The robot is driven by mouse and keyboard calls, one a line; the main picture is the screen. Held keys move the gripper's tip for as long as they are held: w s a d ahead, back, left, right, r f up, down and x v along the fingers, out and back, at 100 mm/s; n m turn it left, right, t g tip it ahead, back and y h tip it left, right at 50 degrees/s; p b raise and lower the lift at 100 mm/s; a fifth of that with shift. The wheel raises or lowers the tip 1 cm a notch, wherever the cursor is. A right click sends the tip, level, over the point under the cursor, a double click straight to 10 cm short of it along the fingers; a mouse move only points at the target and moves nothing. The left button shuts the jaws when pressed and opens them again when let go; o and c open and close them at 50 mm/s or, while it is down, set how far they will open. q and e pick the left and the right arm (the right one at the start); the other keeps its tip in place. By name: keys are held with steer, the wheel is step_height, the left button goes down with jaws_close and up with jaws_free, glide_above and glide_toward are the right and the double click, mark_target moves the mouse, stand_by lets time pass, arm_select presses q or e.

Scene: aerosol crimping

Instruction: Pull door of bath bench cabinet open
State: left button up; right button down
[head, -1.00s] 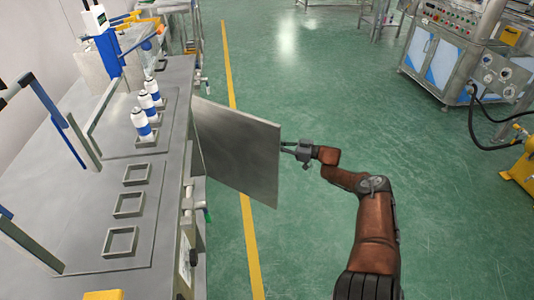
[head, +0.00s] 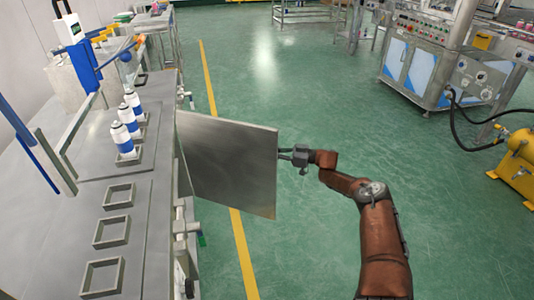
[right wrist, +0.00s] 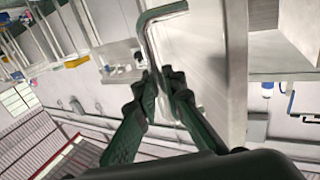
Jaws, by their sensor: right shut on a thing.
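The grey metal cabinet door (head: 228,165) stands swung out from the side of the bench (head: 150,215), wide open over the floor. My right gripper (head: 284,155) is at the door's outer edge in the head view. In the right wrist view, my right gripper (right wrist: 168,88) is shut on a bent metal handle (right wrist: 150,38) beside the door panel (right wrist: 210,65). The cabinet's inside is mostly hidden by the door in the head view. My left gripper is not in view.
Several white and blue cans (head: 128,119) stand on the bench top near square holders (head: 112,230). A machine cabinet (head: 425,70) and a yellow tank (head: 518,170) stand at the right. The green floor (head: 310,100) between is clear, with a yellow line (head: 205,75).

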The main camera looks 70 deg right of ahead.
steer(key=shift+f, duration=0.1)
steer(key=c, duration=2)
jaws_free()
steer(key=s, duration=0.8)
steer(key=s+d, duration=0.1)
steer(key=s, duration=0.3)
steer(key=shift+c, duration=0.5)
